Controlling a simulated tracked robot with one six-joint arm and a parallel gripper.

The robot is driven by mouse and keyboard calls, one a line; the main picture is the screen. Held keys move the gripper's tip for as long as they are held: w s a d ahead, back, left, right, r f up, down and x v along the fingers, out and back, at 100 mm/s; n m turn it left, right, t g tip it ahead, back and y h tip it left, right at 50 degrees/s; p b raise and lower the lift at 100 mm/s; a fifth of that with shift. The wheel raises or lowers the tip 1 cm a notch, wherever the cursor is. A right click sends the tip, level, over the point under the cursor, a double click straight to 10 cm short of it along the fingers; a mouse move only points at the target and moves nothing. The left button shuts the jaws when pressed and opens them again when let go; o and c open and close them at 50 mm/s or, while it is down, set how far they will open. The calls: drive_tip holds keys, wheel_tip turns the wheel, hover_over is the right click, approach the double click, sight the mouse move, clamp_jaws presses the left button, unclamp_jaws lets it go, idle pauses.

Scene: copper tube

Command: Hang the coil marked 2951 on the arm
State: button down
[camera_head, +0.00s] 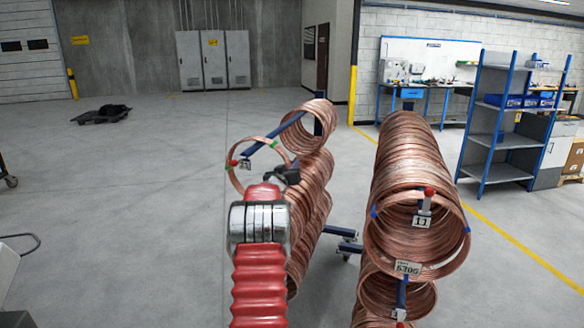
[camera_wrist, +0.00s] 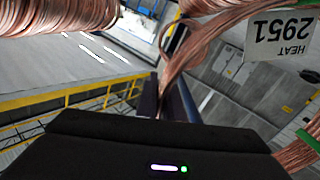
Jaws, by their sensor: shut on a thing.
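The coil marked 2951 is a thin copper ring with green ties (camera_head: 237,185) in the head view. Its tag (camera_wrist: 282,35) reads upside down in the wrist view. My gripper (camera_head: 287,176) is shut on the ring's right side. In the wrist view copper strands (camera_wrist: 168,75) run between its dark fingers (camera_wrist: 166,102). A blue rack arm (camera_head: 262,148) with a red tip and a small number plate (camera_head: 244,165), too small to read, overlaps the ring's opening. I cannot tell whether it passes through the ring. Another coil (camera_head: 312,122) sits farther back along this arm.
More coils (camera_head: 312,205) hang below and behind my gripper. On the right, a long row of coils (camera_head: 402,160) hangs on an arm with plate 11 (camera_head: 422,222); its front coil's tag (camera_head: 408,268) appears to read 6306. Open floor (camera_head: 150,190) lies left.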

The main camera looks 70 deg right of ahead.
drive_tip(key=shift+f, duration=0.4)
idle(0.3)
